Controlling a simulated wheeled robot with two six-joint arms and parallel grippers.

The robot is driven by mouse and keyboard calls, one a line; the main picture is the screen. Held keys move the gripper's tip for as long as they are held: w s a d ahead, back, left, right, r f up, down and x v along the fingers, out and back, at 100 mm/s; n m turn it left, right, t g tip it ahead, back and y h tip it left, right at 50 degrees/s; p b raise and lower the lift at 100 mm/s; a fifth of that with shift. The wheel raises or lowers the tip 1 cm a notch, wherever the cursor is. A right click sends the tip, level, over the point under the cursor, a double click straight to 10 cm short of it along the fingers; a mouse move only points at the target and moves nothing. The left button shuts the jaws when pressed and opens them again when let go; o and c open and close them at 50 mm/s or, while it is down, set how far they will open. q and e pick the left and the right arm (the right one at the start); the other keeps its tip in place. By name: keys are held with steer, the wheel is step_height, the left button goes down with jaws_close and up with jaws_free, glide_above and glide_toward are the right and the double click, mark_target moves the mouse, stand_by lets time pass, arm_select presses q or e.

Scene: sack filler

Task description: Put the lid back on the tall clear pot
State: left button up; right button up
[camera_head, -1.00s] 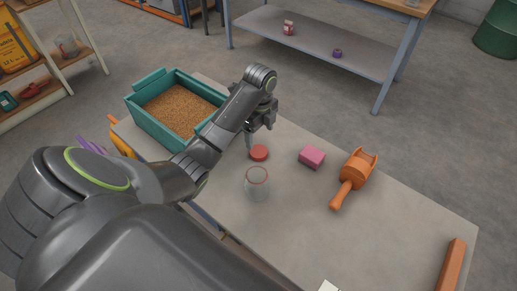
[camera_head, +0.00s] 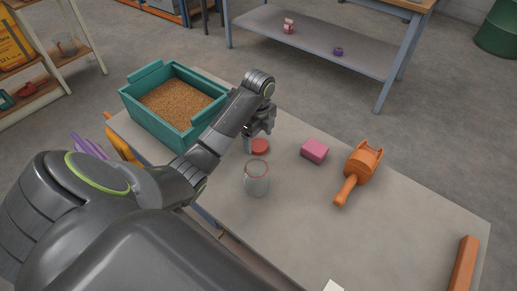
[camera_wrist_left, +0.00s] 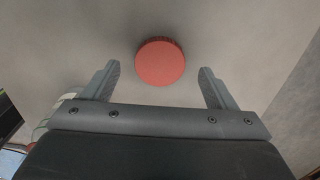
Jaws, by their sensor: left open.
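The tall clear pot (camera_head: 257,181) stands upright on the grey table, with a thin reddish line around its rim and no lid on it. A round red lid (camera_head: 260,146) lies flat on the table just behind the pot. In the left wrist view the lid (camera_wrist_left: 160,62) shows between and beyond the two fingertips. My left gripper (camera_head: 255,141) is at the lid, pointing down. Its fingers (camera_wrist_left: 160,82) are open and spread wider than the lid, with nothing between them. My right gripper is not in view.
A teal bin (camera_head: 139,106) of grain stands left of my left arm. A pink block (camera_head: 314,151) and an orange scoop (camera_head: 362,166) lie to the right. An orange bar (camera_head: 464,265) lies at the right table end.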

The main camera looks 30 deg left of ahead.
arm_select(q)
steer(key=shift+f+p, duration=0.3)
steer(key=shift+f, duration=0.85)
steer(key=shift+c, duration=0.3)
steer(key=c, duration=1)
steer(key=shift+r, duration=0.1)
